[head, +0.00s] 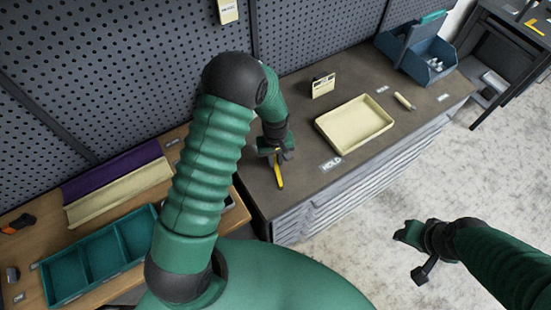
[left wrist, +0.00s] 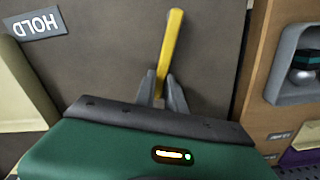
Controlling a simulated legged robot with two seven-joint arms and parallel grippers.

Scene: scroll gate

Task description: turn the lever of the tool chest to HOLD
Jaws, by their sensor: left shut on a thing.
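The yellow lever (head: 279,176) sits on the dark top of the tool chest (head: 300,187), near its left end. In the head view its visible end points toward the chest's front edge. The HOLD label (head: 331,164) lies to its right, apart from it. My left gripper (head: 275,155) is shut on the lever; in the left wrist view the two grey fingertips (left wrist: 162,92) close around the lever's yellow shaft (left wrist: 171,42). The HOLD label (left wrist: 38,24) also shows at that view's upper left. My right gripper (head: 414,256) hangs empty over the floor; its jaw opening is unclear.
A cream tray (head: 354,124), a small card stand (head: 323,86) and a blue bin (head: 430,62) stand on the chest top to the right. A wooden bench (head: 20,282) with a teal divided tray (head: 103,254) is at left. A pegboard wall (head: 120,60) rises behind.

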